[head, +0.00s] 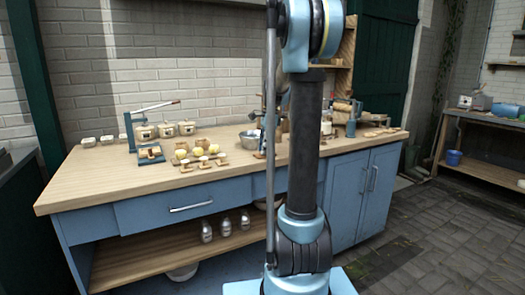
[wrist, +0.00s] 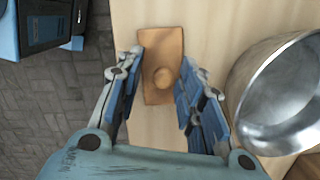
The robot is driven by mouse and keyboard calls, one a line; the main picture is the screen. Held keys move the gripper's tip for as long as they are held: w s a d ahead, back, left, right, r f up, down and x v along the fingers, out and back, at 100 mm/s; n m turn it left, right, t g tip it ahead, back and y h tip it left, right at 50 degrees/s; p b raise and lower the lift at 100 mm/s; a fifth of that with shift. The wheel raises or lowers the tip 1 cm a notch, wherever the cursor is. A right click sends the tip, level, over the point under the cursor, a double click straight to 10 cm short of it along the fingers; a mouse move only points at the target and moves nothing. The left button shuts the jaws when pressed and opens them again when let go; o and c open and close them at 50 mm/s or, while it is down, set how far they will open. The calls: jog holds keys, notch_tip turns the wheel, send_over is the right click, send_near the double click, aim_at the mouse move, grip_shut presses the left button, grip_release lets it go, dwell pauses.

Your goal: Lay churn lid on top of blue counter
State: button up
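The churn lid (wrist: 163,50) is a flat brown wooden rectangle with a round knob in its middle. In the wrist view it lies on a pale wooden surface, between the fingers of my gripper (wrist: 162,62). The fingers are spread wide, one by each long side of the lid; the knob stands clear of both. Whether the fingers touch the lid's edges is hard to tell. The blue counter (head: 100,182) has a wooden top and fills the middle of the head view. My arm crosses in front of it, and my gripper and the lid are hidden there.
A metal bowl (wrist: 285,95) stands close to the right of my gripper in the wrist view. On the counter top are a blue press (head: 150,153), several jars and small wooden pieces. Metal canisters (head: 226,227) stand on the lower shelf. The counter top's front left is clear.

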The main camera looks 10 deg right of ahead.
notch_tip(320, 180, up, 12)
jog(key=d, duration=0.1)
jog(key=shift+d, duration=0.25)
jog(key=s+a+f+n+t, duration=0.1)
jog(key=s+f+n, duration=0.35)
jog(key=s, duration=0.55)
jog(key=s+a+f+n, duration=0.1)
jog(key=s+f+n, duration=0.35)
jog(key=s, duration=0.55)
jog(key=s+a+f+n+t+h, duration=0.1)
jog(key=s+f+n, duration=0.7)
jog(key=s+f, duration=0.6)
notch_tip(320, 180, down, 3)
jog(key=shift+s+f, duration=0.1)
jog(key=shift+s, duration=0.3)
